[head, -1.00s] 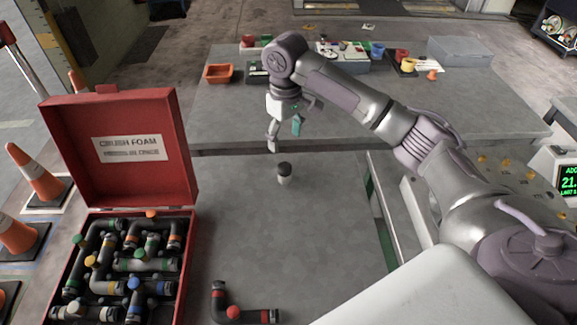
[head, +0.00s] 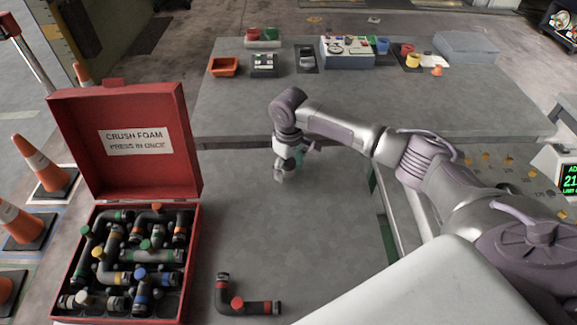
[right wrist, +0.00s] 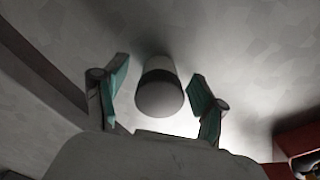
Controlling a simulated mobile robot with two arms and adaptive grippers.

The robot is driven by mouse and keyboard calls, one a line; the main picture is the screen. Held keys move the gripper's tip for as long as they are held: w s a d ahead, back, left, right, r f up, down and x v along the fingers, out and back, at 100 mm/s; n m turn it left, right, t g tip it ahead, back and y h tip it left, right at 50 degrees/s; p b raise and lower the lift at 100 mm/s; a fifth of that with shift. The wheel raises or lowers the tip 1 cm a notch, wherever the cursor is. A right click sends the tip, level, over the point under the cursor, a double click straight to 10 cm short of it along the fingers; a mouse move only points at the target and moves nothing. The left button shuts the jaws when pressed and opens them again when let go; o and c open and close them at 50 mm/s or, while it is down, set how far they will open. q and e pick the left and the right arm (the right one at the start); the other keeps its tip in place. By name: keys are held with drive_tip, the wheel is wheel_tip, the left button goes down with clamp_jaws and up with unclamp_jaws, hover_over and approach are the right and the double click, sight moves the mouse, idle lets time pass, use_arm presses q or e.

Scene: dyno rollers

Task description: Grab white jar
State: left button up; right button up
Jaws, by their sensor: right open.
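The white jar (right wrist: 157,92) shows in the right wrist view, with a dark band around it and a grey rounded end facing the camera. It stands on the grey table between the two teal-padded fingers of my right gripper (right wrist: 158,95), with a gap on each side. In the head view my right gripper (head: 286,172) points down over the near table and hides the jar. It is open and holds nothing. My left gripper is not in view.
An open red case (head: 190,255) full of pipe fittings stands at the left. A loose elbow pipe (head: 247,308) lies at the front. The far table (head: 250,115) holds an orange tray (head: 223,67) and several small items. The near table right of the pipe is clear.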

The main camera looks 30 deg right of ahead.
drive_tip(key=c, duration=1.2)
drive_tip(key=shift+c, duration=0.3)
drive_tip(key=shift+r, duration=0.1)
